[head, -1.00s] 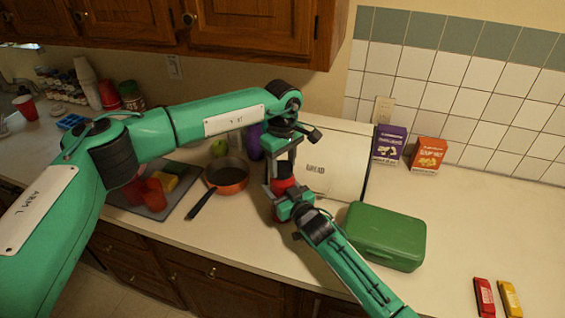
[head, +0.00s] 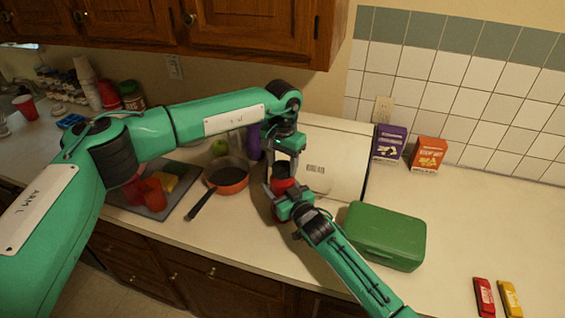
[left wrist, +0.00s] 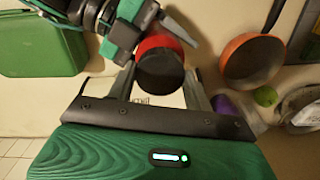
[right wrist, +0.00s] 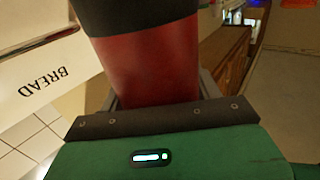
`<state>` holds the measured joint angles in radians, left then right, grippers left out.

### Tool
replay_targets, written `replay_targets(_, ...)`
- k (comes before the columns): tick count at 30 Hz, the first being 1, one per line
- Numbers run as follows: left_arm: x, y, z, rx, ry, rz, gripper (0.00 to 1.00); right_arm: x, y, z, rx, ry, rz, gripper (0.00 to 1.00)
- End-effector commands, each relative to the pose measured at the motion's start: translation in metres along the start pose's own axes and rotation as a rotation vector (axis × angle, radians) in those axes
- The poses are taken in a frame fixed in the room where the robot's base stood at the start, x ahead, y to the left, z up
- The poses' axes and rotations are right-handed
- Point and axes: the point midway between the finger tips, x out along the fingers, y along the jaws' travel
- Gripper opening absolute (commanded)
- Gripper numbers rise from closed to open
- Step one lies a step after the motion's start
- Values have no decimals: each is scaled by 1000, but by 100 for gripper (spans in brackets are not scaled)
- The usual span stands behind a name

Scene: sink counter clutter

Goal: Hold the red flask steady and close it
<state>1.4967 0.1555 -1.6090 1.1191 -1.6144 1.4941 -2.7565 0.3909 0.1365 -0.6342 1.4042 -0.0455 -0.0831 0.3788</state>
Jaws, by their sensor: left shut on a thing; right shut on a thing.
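The red flask (head: 282,186) stands upright on the counter in front of the bread box. My right gripper (head: 282,205) is shut around its red body; the right wrist view shows the body (right wrist: 150,70) between the fingers, with a black band at one end. My left gripper (head: 284,168) points down from above and is shut on the flask's lid at the top. In the left wrist view the dark round lid (left wrist: 160,72) lies between the fingers. The gripper hides much of it, and I cannot tell how snugly it sits.
The white bread box (head: 345,165) is close behind the flask. A green box (head: 385,236) stands to the right and an orange pan (head: 228,178) to the left. Purple (head: 389,143) and orange (head: 428,154) cartons stand by the tiled wall. The right counter is mostly clear.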

Motion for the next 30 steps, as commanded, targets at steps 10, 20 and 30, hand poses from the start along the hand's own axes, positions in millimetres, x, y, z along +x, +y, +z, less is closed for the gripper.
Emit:
replay_targets(10,-1,-1,0,-1,2,-2,69,0,0,1,0,-2,0,1)
replay_targets(20,-2,0,0,-1,1,-1,73,0,0,1,0,-2,0,1)
replay_targets(30,-39,-1,-1,-1,3,-1,73,0,0,1,0,-2,0,1)
